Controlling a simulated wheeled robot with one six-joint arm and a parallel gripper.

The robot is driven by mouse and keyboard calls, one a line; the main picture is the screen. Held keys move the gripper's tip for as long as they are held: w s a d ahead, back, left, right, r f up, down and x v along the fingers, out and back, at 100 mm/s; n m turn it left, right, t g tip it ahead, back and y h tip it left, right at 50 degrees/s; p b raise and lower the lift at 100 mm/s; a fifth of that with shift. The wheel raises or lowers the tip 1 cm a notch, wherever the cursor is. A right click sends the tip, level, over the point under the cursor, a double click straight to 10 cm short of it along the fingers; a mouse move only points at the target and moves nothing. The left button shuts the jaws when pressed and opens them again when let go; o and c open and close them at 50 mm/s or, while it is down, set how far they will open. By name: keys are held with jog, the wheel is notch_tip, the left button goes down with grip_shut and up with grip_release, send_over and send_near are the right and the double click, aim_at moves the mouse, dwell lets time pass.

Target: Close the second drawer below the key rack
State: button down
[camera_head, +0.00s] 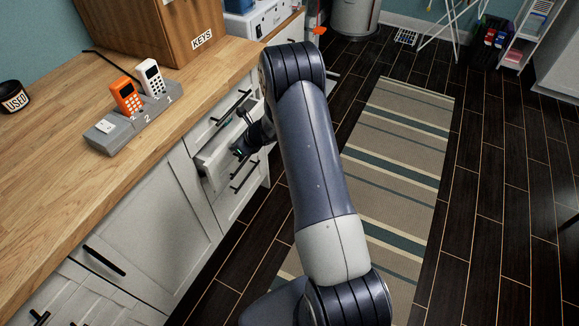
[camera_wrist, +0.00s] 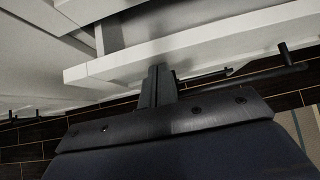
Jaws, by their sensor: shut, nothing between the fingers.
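The wooden key rack (camera_head: 135,28), labelled KEYS, stands on the counter. Below it is a stack of white drawers with dark bar handles. The second drawer (camera_head: 213,160) is pulled partly out, and its front stands clear of the cabinet. My gripper (camera_head: 241,151) is at the outer side of that drawer front, partly hidden by my arm. In the wrist view my shut, empty fingers (camera_wrist: 158,84) meet the edge of the white drawer front (camera_wrist: 120,64); whether they touch it I cannot tell.
The top drawer (camera_head: 217,112) and the lower drawer (camera_head: 236,187) look shut. An orange and a white handset stand in a grey dock (camera_head: 115,136) on the wooden counter (camera_head: 60,170). A striped rug (camera_head: 400,140) covers open floor to the right.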

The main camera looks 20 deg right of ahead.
jog(key=shift+w+a, duration=0.75)
jog(key=shift+w, duration=0.15)
